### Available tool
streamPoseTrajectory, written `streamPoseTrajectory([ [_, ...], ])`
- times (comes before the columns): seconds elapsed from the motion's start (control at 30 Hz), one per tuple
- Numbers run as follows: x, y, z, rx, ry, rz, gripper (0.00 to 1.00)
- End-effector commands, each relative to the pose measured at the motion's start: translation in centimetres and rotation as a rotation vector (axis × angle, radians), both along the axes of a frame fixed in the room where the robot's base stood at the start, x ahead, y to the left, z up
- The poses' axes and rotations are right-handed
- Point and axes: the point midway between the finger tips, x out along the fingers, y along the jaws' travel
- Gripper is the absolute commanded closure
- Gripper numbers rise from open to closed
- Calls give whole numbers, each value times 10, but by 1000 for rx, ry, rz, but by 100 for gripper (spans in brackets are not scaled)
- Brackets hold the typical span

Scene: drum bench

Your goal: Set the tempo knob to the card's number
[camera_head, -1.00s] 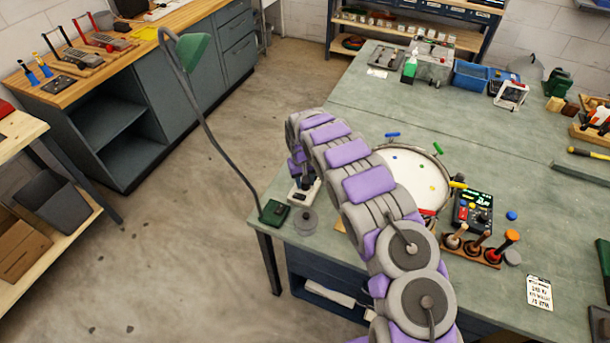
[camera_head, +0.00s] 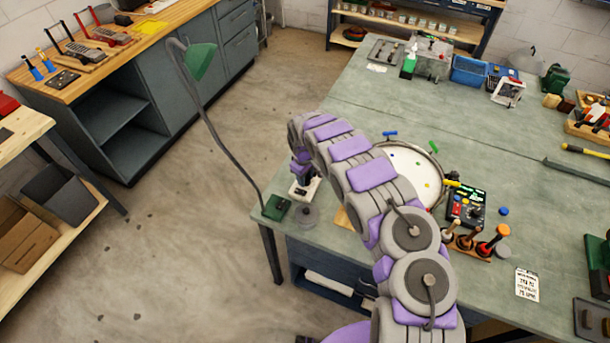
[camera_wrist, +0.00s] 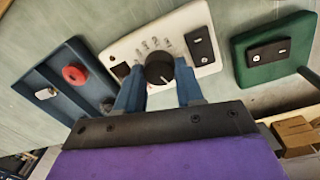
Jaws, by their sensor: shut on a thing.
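A white box (camera_wrist: 185,25) carries a black round knob (camera_wrist: 160,68) with a pale pointer line and printed scale marks around its upper side. The box also has a dark switch plate at its right and a small dark window at its left. My gripper (camera_wrist: 159,82) has its two blue fingers on either side of the knob, shut on it. In the head view the white box (camera_head: 311,188) stands at the bench's near left corner, and my arm hides the knob. A white card (camera_head: 527,285) lies at the right; its last line seems to read 75 BPM, but the print is tiny.
A green lamp base (camera_wrist: 275,53) stands right of the box, and a blue tray with a red round part (camera_wrist: 74,74) lies left of it. A drum (camera_head: 405,165), a black control box (camera_head: 467,207) and upright-handled tools (camera_head: 480,243) stand on the bench (camera_head: 400,110).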

Motion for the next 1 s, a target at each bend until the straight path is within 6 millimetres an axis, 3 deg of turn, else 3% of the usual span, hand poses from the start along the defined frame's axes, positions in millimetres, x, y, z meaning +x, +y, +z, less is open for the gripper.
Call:
streamPoseTrajectory([
  [0.37,-3,-1,-4,-3,11,5,94],
  [0.4,-3,-1,-4,-3,11,5,62],
  [0.6,-2,-1,-2,-1,6,4,43],
  [0.67,-2,-1,-2,-1,4,4,38],
  [1.0,-2,1,0,0,2,5,38],
])
